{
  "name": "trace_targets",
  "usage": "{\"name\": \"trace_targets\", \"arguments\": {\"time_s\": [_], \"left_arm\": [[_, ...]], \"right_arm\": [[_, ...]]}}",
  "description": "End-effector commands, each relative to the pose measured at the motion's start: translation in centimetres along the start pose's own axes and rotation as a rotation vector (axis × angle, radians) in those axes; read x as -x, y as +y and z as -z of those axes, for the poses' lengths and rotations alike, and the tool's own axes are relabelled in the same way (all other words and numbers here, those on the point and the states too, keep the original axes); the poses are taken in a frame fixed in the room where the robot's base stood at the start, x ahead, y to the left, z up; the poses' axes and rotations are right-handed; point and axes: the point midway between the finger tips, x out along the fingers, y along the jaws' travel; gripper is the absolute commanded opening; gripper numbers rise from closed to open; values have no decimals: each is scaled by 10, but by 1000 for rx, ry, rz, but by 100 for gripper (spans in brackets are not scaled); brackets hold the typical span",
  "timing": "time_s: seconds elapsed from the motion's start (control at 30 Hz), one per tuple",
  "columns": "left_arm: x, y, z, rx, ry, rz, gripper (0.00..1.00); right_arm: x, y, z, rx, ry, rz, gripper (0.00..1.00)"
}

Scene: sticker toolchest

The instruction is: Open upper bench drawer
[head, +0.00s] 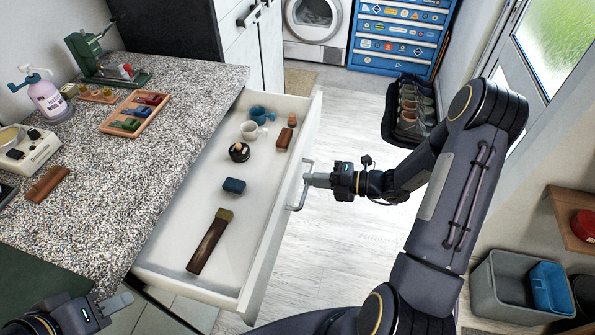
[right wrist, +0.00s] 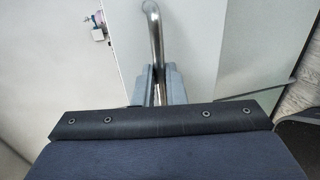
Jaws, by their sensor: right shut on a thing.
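The upper bench drawer (head: 172,275) is pulled well out from under the speckled bench top, and its inside is in plain view. Its bar handle (head: 298,199) is on the front face. My right gripper (head: 309,180) is shut on this handle; the right wrist view shows the metal handle bar (right wrist: 154,45) between the two fingers (right wrist: 158,88). My left gripper (head: 118,303) is at the lower left, by the bench's near edge, away from the drawer handle. Its fingers are too small and partly seen to tell whether they are apart.
The drawer holds blue and white cups (head: 250,131), a dark round jar (head: 239,152), a blue block (head: 234,186) and a long brown tool (head: 209,242). The bench (head: 120,185) carries a pump bottle and small trays.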

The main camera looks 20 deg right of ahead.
Motion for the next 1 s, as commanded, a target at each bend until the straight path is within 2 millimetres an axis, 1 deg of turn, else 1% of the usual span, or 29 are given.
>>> {"name": "trace_targets", "arguments": {"time_s": [0.1, 0.2, 0.57, 0.6, 0.73, 1.0], "left_arm": [[3, 1, 1, 0, 0, 0, 36], [3, 1, 2, 0, 0, 0, 36], [3, 1, 1, 0, 0, 0, 36], [3, 1, 1, 0, 0, 0, 36], [3, 1, 1, 0, 0, 0, 36], [3, 1, 1, 0, 0, 0, 36]], "right_arm": [[8, -2, 0, -1, 0, 0, 0], [11, -2, 0, 0, 2, 0, 0], [11, -3, 0, 1, 2, 1, 0], [11, -3, 0, 1, 2, 1, 15], [11, -3, 0, 1, 1, 0, 32], [12, -3, 0, 1, 0, 0, 32]]}}
